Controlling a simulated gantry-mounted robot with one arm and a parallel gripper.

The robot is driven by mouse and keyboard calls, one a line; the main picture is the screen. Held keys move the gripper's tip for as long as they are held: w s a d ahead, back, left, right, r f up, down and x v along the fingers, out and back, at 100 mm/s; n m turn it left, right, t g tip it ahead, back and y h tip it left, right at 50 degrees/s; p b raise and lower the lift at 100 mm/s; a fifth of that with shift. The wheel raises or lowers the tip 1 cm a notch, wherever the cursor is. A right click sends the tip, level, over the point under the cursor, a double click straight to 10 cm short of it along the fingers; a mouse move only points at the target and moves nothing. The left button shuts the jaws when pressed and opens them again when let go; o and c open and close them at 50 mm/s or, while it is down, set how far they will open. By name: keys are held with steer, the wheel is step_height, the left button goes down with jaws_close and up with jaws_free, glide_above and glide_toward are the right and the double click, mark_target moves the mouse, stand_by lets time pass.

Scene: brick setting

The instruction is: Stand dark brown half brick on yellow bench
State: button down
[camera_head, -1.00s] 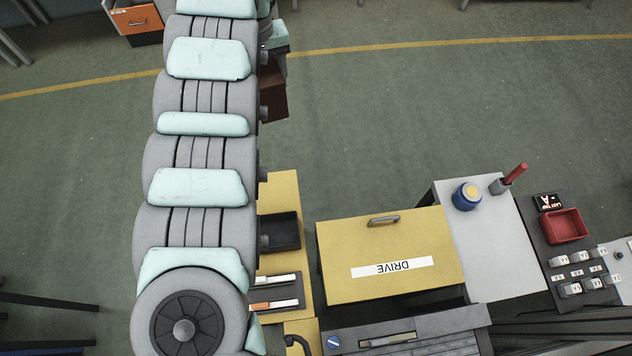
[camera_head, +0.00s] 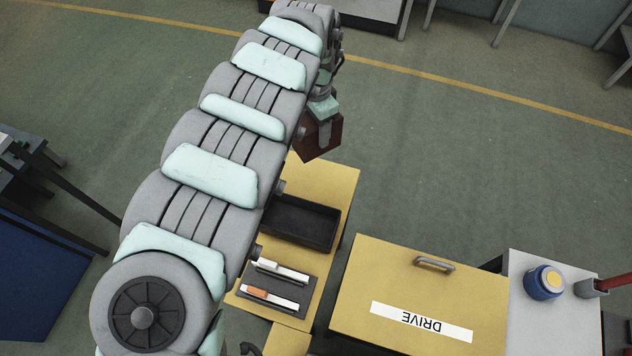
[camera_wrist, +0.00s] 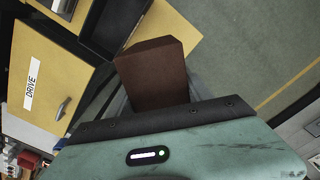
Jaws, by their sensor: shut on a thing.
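The dark brown half brick (camera_head: 317,139) is in my gripper (camera_head: 322,122), just beyond the far end of the yellow bench (camera_head: 338,183) in the head view. In the wrist view the brick (camera_wrist: 154,75) juts out past the edge of my gripper (camera_wrist: 182,103), with its end and one long face showing. The gripper is shut on it; the fingers are mostly hidden. The yellow bench (camera_wrist: 171,26) lies beyond the brick in the wrist view. How high the brick is above the bench I cannot tell.
A black tray (camera_head: 303,223) sits on the bench, with a dark holder of markers (camera_head: 277,290) nearer. The yellow DRIVE cabinet (camera_head: 380,275) stands to the right. The bench's far end looks bare.

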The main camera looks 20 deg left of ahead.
mark_target(317, 146)
steer(key=shift+f+b, duration=1.5)
steer(key=shift+f, duration=8.3)
steer(key=shift+c, duration=2.2)
jaws_free()
steer(key=shift+f, duration=0.1)
steer(key=shift+r+p, duration=0.5)
steer(key=shift+r, duration=5.65)
steer(key=shift+d, duration=0.1)
